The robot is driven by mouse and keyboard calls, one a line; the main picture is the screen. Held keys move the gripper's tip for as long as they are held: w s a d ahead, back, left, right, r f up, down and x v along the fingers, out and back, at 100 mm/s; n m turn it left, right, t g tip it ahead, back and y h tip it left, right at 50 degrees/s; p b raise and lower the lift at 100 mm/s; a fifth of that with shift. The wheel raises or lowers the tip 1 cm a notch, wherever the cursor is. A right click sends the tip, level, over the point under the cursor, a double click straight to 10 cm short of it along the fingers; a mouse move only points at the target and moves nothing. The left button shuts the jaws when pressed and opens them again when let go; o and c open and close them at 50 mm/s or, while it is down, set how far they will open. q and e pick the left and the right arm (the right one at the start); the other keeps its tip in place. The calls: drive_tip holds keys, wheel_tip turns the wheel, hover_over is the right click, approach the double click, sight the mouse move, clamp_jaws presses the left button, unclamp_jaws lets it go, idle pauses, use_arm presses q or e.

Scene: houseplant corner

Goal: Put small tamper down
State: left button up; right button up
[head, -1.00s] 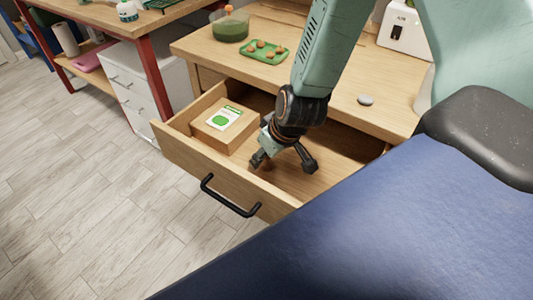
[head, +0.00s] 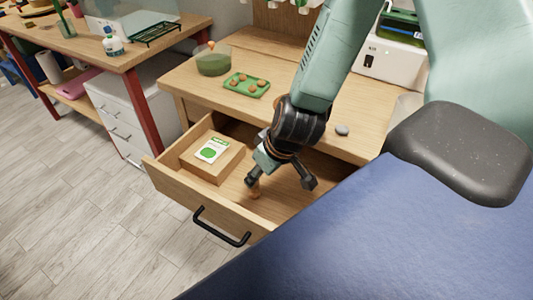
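The small tamper looks like a small brown wooden piece (head: 255,190) inside the open drawer (head: 205,203). It is partly hidden by one fingertip, and I cannot tell whether it touches it. My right gripper (head: 280,184) reaches down into the drawer with its two dark fingers spread wide. Its left finger is at the tamper, and nothing shows held between the fingers. My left gripper is not in view.
On the bench (head: 300,100) are a green tray (head: 246,86), a bowl (head: 213,62), a grey stone (head: 342,130) and a white device (head: 390,58). The drawer's black handle (head: 221,228) faces the floor.

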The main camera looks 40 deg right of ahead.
drive_tip(key=shift+p+v, duration=1.45)
drive_tip(key=shift+v, duration=0.7)
drive_tip(key=shift+c, duration=0.4)
